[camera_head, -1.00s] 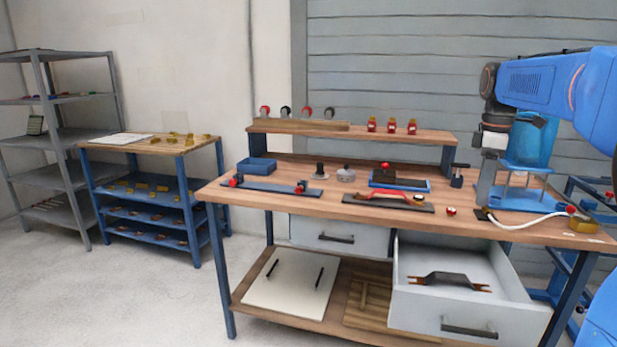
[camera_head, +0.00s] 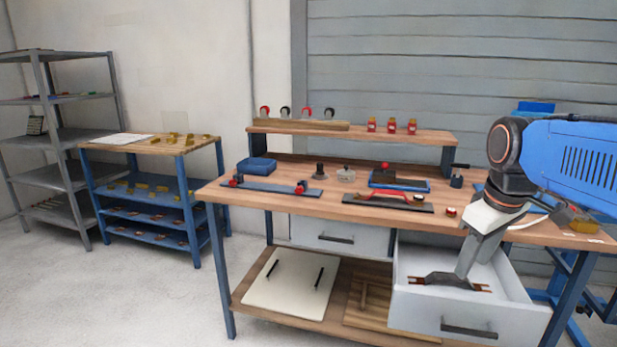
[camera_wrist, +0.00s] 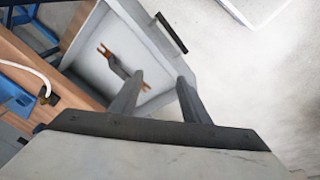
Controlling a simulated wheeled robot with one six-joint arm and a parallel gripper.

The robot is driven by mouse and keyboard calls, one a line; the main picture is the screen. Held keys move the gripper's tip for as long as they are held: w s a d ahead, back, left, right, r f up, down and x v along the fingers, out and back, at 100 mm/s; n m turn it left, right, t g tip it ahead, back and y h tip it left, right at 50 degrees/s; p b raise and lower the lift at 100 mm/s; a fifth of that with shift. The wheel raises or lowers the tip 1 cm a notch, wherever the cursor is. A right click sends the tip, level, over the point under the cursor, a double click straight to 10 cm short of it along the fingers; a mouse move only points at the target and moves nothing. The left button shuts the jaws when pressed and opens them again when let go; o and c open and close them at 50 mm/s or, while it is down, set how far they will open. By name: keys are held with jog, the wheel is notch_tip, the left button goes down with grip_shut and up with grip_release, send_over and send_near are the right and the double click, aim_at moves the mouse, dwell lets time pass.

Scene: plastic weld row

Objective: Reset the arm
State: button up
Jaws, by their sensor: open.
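My gripper (camera_head: 464,270) reaches down over the open drawer (camera_head: 468,311) on the right of the workbench. In the wrist view my gripper (camera_wrist: 162,82) shows two dark fingers spread apart with nothing between them. A dark bracket-like part with copper-coloured forked ends (camera_head: 440,281) lies in the drawer. It also shows in the wrist view (camera_wrist: 115,65), next to the left finger. I cannot tell whether the fingers touch it.
The workbench top (camera_head: 330,204) holds a blue bin (camera_head: 257,170), a red-handled tool (camera_head: 395,196) and several small items. A closed drawer (camera_head: 338,236) is left of the open one. A blue rack (camera_head: 185,205) stands left. Floor in front is clear.

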jog(key=s+a+f+m+t, duration=0.1)
jog(key=s+a+f+m, duration=0.1)
jog(key=s+f, duration=0.4)
jog(key=s+a+f+m+t, duration=0.1)
jog(key=s+a+f+m, duration=0.1)
jog(key=s+f, duration=0.4)
jog(key=shift+s+m, duration=0.25)
jog(key=shift+m, duration=0.35)
